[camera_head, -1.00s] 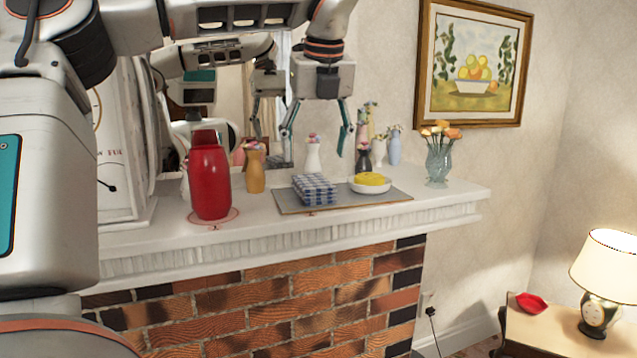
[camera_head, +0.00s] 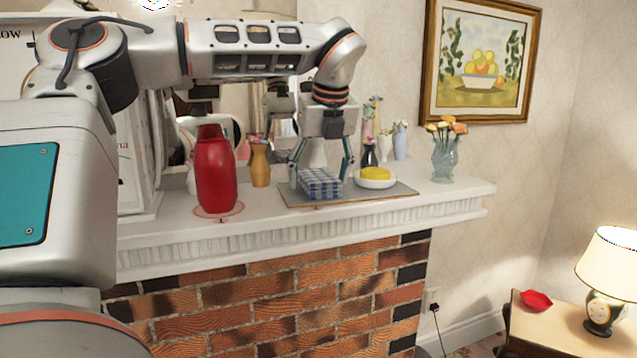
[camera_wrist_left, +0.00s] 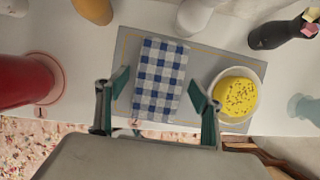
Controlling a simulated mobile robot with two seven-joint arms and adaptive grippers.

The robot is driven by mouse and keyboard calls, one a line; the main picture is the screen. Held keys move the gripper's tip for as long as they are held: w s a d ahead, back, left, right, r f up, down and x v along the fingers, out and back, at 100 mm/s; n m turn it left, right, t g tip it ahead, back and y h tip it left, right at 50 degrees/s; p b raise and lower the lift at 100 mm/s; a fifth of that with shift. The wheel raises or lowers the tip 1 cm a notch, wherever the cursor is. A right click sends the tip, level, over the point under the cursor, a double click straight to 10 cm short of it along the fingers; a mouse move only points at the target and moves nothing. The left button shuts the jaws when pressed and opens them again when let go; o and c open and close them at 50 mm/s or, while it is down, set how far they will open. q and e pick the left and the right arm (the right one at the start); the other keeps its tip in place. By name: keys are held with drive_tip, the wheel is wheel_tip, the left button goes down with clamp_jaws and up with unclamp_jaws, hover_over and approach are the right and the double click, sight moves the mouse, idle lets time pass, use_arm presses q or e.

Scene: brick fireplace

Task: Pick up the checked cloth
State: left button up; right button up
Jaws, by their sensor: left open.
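The checked cloth (camera_head: 321,184), blue and white and folded into a block, lies on a grey mat (camera_head: 381,196) on the white mantel. It also shows in the left wrist view (camera_wrist_left: 160,78), between and beyond my fingertips. My left gripper (camera_head: 321,177) is open and points down over the cloth, with one finger on each side of it in the head view. The fingers do not grip the cloth; whether they touch it I cannot tell. My right gripper is not in view.
A white bowl with a yellow sponge-like item (camera_head: 375,174) stands close right of the cloth. A red bottle (camera_head: 215,170) and an orange vase (camera_head: 260,165) stand to the left. Several vases stand behind and right. A mirror is behind the mantel.

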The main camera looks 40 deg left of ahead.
use_arm(q)
drive_tip(key=c, duration=1.2)
drive_tip(key=shift+r, duration=0.1)
drive_tip(key=shift+r, duration=0.55)
wheel_tip(320, 180, up, 5)
drive_tip(key=shift+f, duration=0.15)
wheel_tip(320, 180, up, 7)
drive_tip(key=p, duration=0.4)
wheel_tip(320, 180, up, 7)
hover_over(319, 175)
drive_tip(key=shift+s+d+p, duration=0.1)
drive_tip(key=shift+d+p, duration=0.05)
drive_tip(key=shift+p, duration=0.25)
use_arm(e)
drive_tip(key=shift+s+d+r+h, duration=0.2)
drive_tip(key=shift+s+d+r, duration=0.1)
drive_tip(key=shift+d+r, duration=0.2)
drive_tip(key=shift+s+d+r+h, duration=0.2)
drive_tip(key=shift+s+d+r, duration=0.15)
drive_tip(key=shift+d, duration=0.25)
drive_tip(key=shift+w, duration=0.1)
